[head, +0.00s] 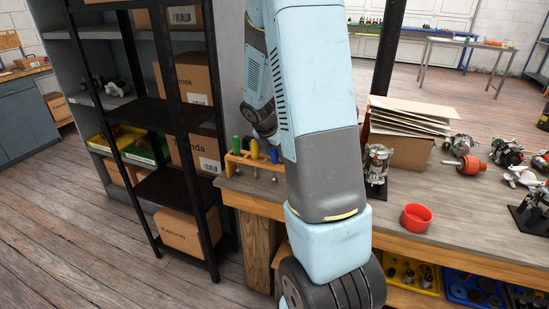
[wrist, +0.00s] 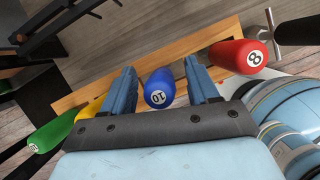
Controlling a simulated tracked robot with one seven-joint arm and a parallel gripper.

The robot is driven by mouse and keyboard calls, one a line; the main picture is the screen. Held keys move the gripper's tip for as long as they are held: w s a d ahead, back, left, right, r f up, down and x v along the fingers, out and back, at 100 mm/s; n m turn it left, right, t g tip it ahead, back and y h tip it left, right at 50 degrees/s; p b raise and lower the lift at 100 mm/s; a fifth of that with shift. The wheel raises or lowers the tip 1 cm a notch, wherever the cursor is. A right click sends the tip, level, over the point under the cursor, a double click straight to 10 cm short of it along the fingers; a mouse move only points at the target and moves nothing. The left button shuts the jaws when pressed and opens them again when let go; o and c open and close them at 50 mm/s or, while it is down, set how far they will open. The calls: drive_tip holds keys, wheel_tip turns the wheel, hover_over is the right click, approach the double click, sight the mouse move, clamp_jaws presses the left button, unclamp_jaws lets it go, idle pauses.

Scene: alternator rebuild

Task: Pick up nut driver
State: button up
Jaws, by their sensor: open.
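Nut drivers with coloured handles stand in a wooden rack (head: 243,160) at the bench's left end. The wrist view shows a green handle (wrist: 50,133), a partly hidden yellow handle (wrist: 92,108), a blue handle (wrist: 159,90) marked 10 and a red handle (wrist: 238,58) marked 8. My gripper (wrist: 160,68) is open, one finger on each side of the blue handle, with visible gaps. The head view shows the green (head: 236,145), yellow (head: 254,149) and blue (head: 274,155) handles. My arm hides the gripper there, and the red handle is not visible.
A black shelf (head: 172,125) with cardboard boxes stands left of the bench. On the bench (head: 395,190) are an alternator part on a black stand (head: 376,165), a red bowl (head: 416,218), stacked cardboard (head: 405,120) and several alternator parts at right.

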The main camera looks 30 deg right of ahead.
drive_tip(key=shift+w+d+f, duration=0.1)
drive_tip(key=shift+d+f, duration=0.05)
drive_tip(key=shift+f, duration=0.3)
drive_tip(key=shift+c, duration=0.3)
drive_tip(key=c, duration=1)
drive_tip(key=shift+r, duration=0.1)
drive_tip(key=shift+c, duration=0.2)
wheel_tip(320, 180, up, 18)
drive_tip(key=o, duration=0.6)
drive_tip(key=c, duration=0.5)
